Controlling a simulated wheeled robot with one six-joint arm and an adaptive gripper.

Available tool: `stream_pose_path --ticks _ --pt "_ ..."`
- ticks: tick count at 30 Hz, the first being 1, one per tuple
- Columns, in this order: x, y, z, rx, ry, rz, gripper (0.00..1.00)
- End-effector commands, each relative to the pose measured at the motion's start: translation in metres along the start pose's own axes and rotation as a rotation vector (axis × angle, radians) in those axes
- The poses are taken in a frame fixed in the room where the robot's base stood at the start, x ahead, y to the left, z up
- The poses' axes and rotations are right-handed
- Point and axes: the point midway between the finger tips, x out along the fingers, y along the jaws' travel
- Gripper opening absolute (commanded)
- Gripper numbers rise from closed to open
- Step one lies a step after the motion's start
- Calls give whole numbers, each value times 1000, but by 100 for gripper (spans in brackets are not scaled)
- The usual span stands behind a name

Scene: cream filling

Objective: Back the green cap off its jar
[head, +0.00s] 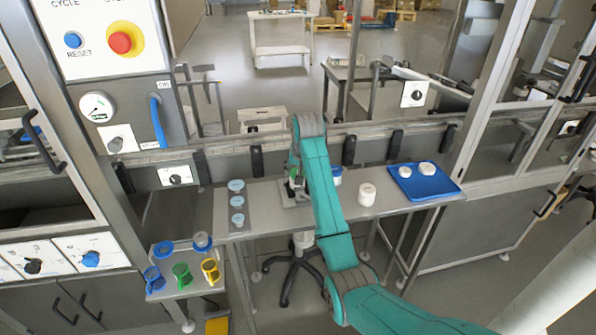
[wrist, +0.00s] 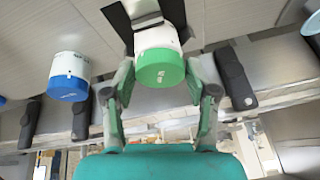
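In the wrist view, the green cap (wrist: 160,70) sits on its white jar (wrist: 158,38), its top facing the camera. Dark pieces of a holder flank the jar. My gripper (wrist: 161,73) has one finger on each side of the cap, with the fingertips against its left and right edges and no clear gap. In the head view, my gripper (head: 293,187) is low at the jar's place on the bench (head: 262,209), and my arm partly hides the cap and jar.
A white jar with a blue cap (wrist: 69,76) stands to the left in the wrist view. A white jar (head: 367,194) and a blue tray (head: 447,188) with white items are to the right on the bench. Several pale blue-topped cups (head: 236,202) stand at the left.

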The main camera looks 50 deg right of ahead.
Motion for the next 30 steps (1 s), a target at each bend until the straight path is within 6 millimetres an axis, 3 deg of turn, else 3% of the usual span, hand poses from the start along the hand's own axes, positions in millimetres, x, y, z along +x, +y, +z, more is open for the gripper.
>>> stream_pose_path --ticks 1,3,5,6,9,14,24,30 --pt "0 0 0 0 0 0 37" --pt "0 0 0 0 0 0 20" --pt "0 0 0 0 0 0 20" --pt "0 0 0 0 0 0 42" --pt "0 0 0 0 0 0 21" --pt "0 1 -1 -49 -8 -21 21" --pt "0 4 -3 -395 -53 -165 21" --pt "0 3 -2 -463 -62 -192 21"
